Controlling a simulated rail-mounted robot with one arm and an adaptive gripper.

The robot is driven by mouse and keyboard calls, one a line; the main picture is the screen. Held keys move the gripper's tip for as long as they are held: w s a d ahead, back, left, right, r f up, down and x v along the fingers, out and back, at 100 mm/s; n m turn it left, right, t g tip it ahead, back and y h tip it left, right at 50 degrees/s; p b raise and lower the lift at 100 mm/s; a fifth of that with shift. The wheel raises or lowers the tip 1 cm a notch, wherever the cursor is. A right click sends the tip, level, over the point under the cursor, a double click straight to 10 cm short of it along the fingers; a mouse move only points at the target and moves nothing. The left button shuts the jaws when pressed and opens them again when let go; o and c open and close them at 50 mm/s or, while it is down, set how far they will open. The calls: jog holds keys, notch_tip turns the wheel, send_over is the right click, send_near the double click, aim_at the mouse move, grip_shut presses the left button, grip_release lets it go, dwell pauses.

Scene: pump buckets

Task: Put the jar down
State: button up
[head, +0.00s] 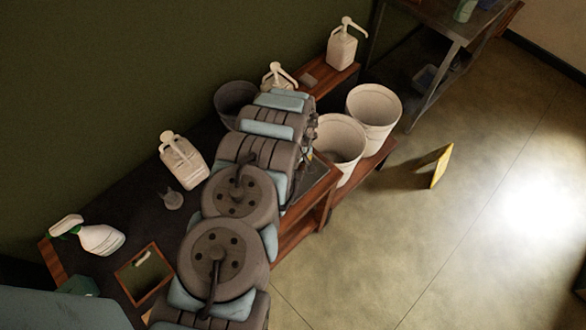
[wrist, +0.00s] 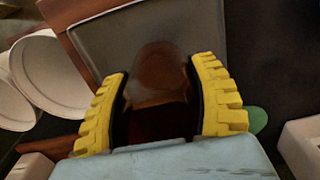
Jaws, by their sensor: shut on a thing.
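The jar (wrist: 158,110) is brown, glossy and see-through, and it shows in the wrist view. My gripper (wrist: 163,75) has yellow ridged fingers, one on each side of the jar, and is shut on it. Beyond the jar is a grey flat surface (wrist: 105,42) with a wooden edge; I cannot tell whether the jar touches it. In the head view my arm covers the gripper, and I cannot make out the jar.
Two white buckets (head: 373,106) (head: 338,140) stand right of my arm on a low wooden shelf. A yellow sign (head: 441,166) stands on open floor.

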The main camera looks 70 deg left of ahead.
jog(key=shift+w+a+f+b, duration=0.15)
jog(key=shift+a+f+b, duration=0.5)
jog(key=shift+f+b, duration=0.2)
jog(key=shift+w+a+f+b, duration=0.1)
jog(key=shift+a+f+b, duration=0.55)
jog(key=shift+f, duration=0.25)
jog(key=shift+f+b, duration=0.75)
jog(key=shift+f, duration=0.45)
jog(key=shift+d+f, duration=0.1)
jog(key=shift+f, duration=0.05)
jog(key=o, duration=1.2)
jog(key=shift+r, duration=1.45)
jog(key=shift+r+b, duration=0.25)
jog(key=shift+b, duration=0.05)
jog(key=shift+r+b, duration=0.6)
jog(key=shift+r, duration=2.4)
notch_tip(320, 180, up, 3)
jog(key=shift+f+p, duration=0.1)
jog(key=shift+p, duration=1.15)
